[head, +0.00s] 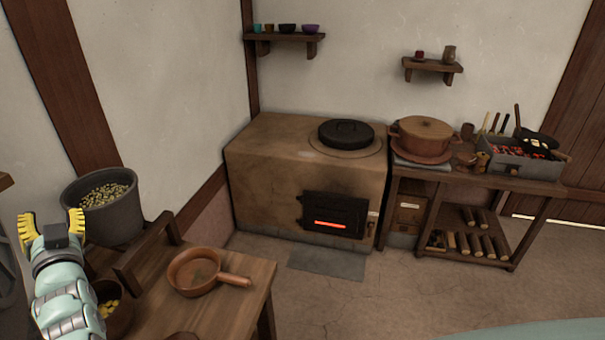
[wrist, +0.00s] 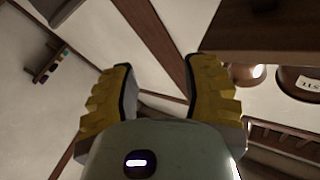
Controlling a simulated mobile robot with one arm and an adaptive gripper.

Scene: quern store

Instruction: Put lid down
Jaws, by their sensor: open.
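A round black lid (head: 346,132) lies flat on the top of the clay stove, over its ring. A brown pot (head: 422,140) with its own brown lid (head: 424,127) on stands to the right of the stove, on the wooden side table. My gripper (head: 52,228) is at the far left of the head view, beside the grey bucket and far from both lids. In the wrist view my gripper (wrist: 160,95) shows its two yellow fingers wide apart with nothing between them. Neither lid shows clearly in the wrist view.
A grey bucket (head: 103,207) of yellowish pieces stands near my gripper. A brown pan (head: 195,271) sits on the near wooden table (head: 240,300). The stove (head: 260,165) has a glowing fire door (head: 333,215). Floor between is clear.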

